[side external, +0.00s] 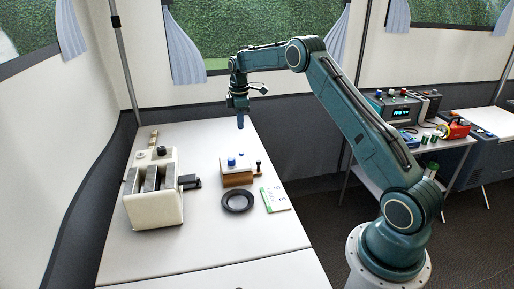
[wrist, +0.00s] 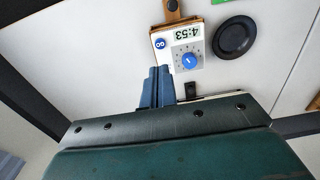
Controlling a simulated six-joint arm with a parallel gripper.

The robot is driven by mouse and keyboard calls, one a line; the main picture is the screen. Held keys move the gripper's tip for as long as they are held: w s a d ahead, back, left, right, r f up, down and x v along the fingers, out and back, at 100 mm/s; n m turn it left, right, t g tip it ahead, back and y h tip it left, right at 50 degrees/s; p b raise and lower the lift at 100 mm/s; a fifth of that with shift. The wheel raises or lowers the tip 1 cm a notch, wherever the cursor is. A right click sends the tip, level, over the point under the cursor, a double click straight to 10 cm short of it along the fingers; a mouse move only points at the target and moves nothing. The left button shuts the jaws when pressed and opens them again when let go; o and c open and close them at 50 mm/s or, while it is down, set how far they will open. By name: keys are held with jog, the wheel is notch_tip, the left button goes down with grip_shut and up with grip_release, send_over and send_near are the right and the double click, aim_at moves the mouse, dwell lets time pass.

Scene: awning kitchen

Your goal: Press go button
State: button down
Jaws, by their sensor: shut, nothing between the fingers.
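A small timer box with a white face (wrist: 187,54) stands on the white table. Its display reads 4:53. It carries a round blue dial (wrist: 189,61) and a smaller blue button (wrist: 160,43) with a white mark that I cannot read surely; no "go" label is legible. In the side view the timer (side external: 236,172) has a brown wooden body and two blue knobs. My gripper (side external: 240,126) points down above the table, behind and above the timer, apart from it. In the wrist view my gripper's blue fingertips (wrist: 158,72) are together and empty, just below the timer face.
A round black plate (side external: 238,201) and a green-and-white card (side external: 275,198) lie near the timer. A cream slotted appliance (side external: 153,192) stands to the left. The table's front part (side external: 200,252) is clear. A second table (side external: 440,165) with equipment is at right.

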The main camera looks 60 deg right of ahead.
jog(key=shift+r, duration=0.6)
dwell(0.3)
jog(key=s+a+r+m+t, duration=0.1)
jog(key=s+a+r+m, duration=0.1)
jog(key=s+a+r, duration=0.6)
jog(key=s+a+r+m+t, duration=0.2)
jog(key=s+a+r, duration=0.3)
jog(key=a+r, duration=0.45)
jog(key=s+a+m+t, duration=0.1)
jog(key=s+a, duration=0.3)
jog(key=s, duration=0.8)
jog(key=s+a+f+m+t, duration=0.1)
jog(key=s+a+m, duration=0.3)
jog(key=s, duration=0.8)
jog(key=shift+s+a+t, duration=0.2)
jog(key=shift+s+t, duration=0.1)
